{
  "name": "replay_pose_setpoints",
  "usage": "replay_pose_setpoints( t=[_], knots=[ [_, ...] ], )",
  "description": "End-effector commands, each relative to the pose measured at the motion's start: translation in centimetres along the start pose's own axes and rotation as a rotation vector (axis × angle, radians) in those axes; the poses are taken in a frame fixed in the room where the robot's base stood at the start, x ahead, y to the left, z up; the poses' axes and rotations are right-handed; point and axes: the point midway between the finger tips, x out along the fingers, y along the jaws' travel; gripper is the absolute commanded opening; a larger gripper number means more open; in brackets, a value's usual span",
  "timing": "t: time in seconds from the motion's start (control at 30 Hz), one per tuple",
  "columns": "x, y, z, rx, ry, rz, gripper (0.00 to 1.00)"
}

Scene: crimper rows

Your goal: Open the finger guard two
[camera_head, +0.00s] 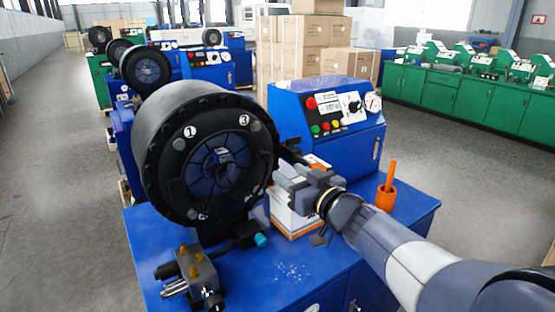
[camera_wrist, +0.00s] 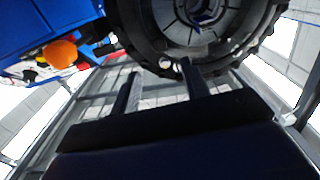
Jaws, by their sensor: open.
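The black crimper head (camera_head: 208,155) is a large drum on a blue machine. Its face carries the labels 1 (camera_head: 190,131) and 3 (camera_head: 244,119), each next to a dark round knob. I cannot make out a label 2, so I cannot tell which part is finger guard two. My gripper (camera_head: 283,168) is at the right edge of the drum face. In the wrist view, my open gripper (camera_wrist: 158,85) points at the rim of the crimper head (camera_wrist: 225,50). A small pale round spot (camera_wrist: 165,63) on the rim lies between the fingertips. Contact is unclear.
A blue control box (camera_head: 325,125) stands right of the drum. An orange cup (camera_head: 386,196) and a white-orange box (camera_head: 295,215) are on the blue bench (camera_head: 340,245). A valve block with brass fittings (camera_head: 190,272) sits at front left. Cartons (camera_head: 300,50) stand behind.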

Motion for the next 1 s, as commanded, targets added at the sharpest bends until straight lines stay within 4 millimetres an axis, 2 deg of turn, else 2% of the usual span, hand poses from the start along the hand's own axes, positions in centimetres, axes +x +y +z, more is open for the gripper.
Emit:
replay_pose_setpoints(
  t=[0.3, 0.5, 0.9, 1.0],
  knots=[
    [6.0, -0.1, 0.1, 0.001, -0.002, -0.001, 0.44],
    [8.2, 0.0, 0.1, -0.001, -0.002, 0.001, 0.44],
    [8.8, 0.0, 0.1, -0.001, -0.001, 0.003, 0.44],
    [8.8, 0.0, 0.1, -0.001, -0.001, 0.003, 0.35]
  ],
)
